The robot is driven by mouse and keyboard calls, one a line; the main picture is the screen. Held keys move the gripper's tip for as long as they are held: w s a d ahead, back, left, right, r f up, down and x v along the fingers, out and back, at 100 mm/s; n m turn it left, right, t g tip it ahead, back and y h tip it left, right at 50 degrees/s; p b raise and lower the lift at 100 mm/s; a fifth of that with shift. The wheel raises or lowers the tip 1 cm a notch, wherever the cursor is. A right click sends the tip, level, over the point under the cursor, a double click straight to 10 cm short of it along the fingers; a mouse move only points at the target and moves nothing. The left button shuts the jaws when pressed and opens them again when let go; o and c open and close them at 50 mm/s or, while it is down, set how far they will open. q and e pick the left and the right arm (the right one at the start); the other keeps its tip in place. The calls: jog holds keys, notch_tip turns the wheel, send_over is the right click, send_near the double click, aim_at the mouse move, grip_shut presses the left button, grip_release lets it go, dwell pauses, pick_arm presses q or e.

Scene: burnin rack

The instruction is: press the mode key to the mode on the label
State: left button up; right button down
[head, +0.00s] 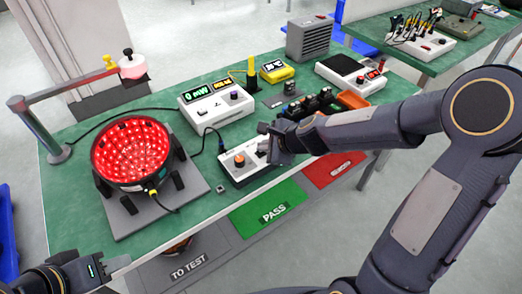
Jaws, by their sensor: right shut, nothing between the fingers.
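A white control box (236,176) with an orange-ringed dark knob lies near the table's front edge. My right gripper (264,147) is shut and empty over the right end of this box, hiding part of its top. I cannot tell whether it touches a key. A white meter (217,112) behind the box has a green display reading "0 mW" and a yellow display too small to read surely. A red-lit round lamp unit (133,150) stands on a grey plate at left. My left gripper (112,266) is low at the front left, its fingers unclear. No mode label is readable.
A post with a horizontal arm (65,97) stands at left. A green PASS area (266,207), a red area (333,170) and a grey TO TEST area (187,268) line the front. Behind are a yellow instrument (277,71), a grey vented box (309,40) and a black-topped device (350,72).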

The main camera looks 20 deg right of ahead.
aim_at(264, 155)
dwell(0.4)
jog(key=shift+r+p, duration=0.8)
jog(key=shift+p, duration=0.05)
jog(key=shift+r, duration=0.1)
notch_tip(264, 155, up, 5)
jog(key=p, duration=0.4)
jog(key=shift+p, duration=0.4)
